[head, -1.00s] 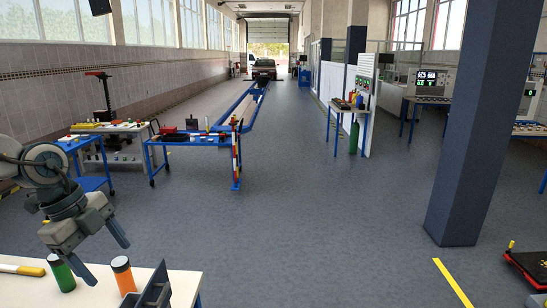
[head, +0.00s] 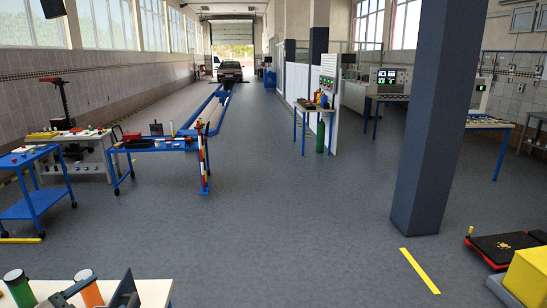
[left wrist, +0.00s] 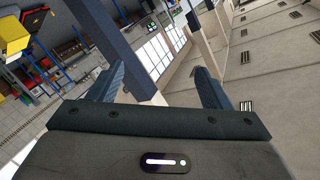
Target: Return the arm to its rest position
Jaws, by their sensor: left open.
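My left gripper (left wrist: 160,72) shows in the left wrist view with its two dark fingers spread apart and nothing between them. Through and past the fingers I see windows, a blue-grey pillar and the ceiling, so the gripper points away from the table. In the head view only a small dark part, likely of my left gripper or arm, shows at the bottom left edge, between a green cylinder (head: 19,290) and an orange cylinder (head: 88,287). My right gripper is in neither view.
The white table (head: 155,292) at the bottom left also bears a dark upright bracket (head: 124,290). A blue trolley (head: 30,205) and workbench (head: 160,145) stand beyond. A thick pillar (head: 430,130) and a yellow box (head: 528,275) are right. The middle floor is clear.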

